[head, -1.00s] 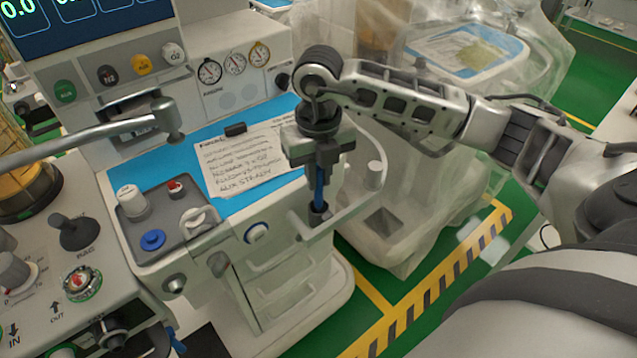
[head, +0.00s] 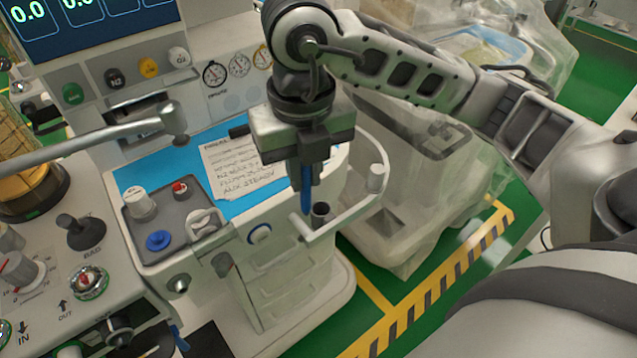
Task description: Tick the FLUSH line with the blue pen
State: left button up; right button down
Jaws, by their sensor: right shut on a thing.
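My right gripper (head: 306,172) is shut on the blue pen (head: 307,190), which hangs upright with its lower end down. The pen's lower end shows just left of a small dark holder cup (head: 321,212) on a white rail and looks clear of it. The white list sheet (head: 225,172) lies on the blue worktop, left of the gripper. It bears handwritten lines, too small to read surely, so I cannot pick out the FLUSH line. The gripper covers the sheet's right part. My left gripper is not in view.
A dark clip (head: 239,131) lies at the sheet's top edge. A grey panel with knobs (head: 170,220) stands left of the sheet. A metal bar (head: 90,140) reaches in over the worktop's left. The curved white rail (head: 350,215) borders the right side.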

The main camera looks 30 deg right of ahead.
jog(key=w+d+r+t+h+p, duration=0.1)
jog(key=w+d+p, duration=0.1)
jog(key=w+d, duration=0.5)
jog(key=w+d+r+t+p, duration=0.1)
jog(key=w+d+r+p, duration=0.15)
jog(key=w+d, duration=0.4)
pick_arm(q)
jog(key=b, duration=0.4)
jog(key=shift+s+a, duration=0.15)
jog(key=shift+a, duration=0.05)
pick_arm(e)
notch_tip(320, 180, down, 7)
jog(key=w+a, duration=0.1)
jog(key=shift+w+a+f, duration=0.2)
jog(key=shift+w+a, duration=0.05)
jog(key=shift+a, duration=0.15)
pick_arm(q)
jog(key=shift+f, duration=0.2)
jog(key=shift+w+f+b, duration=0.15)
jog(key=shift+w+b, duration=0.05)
jog(key=shift+b, duration=0.35)
pick_arm(e)
jog(key=shift+f, duration=0.45)
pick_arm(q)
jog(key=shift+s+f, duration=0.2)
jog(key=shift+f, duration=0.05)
pick_arm(e)
jog(key=shift+f, duration=0.15)
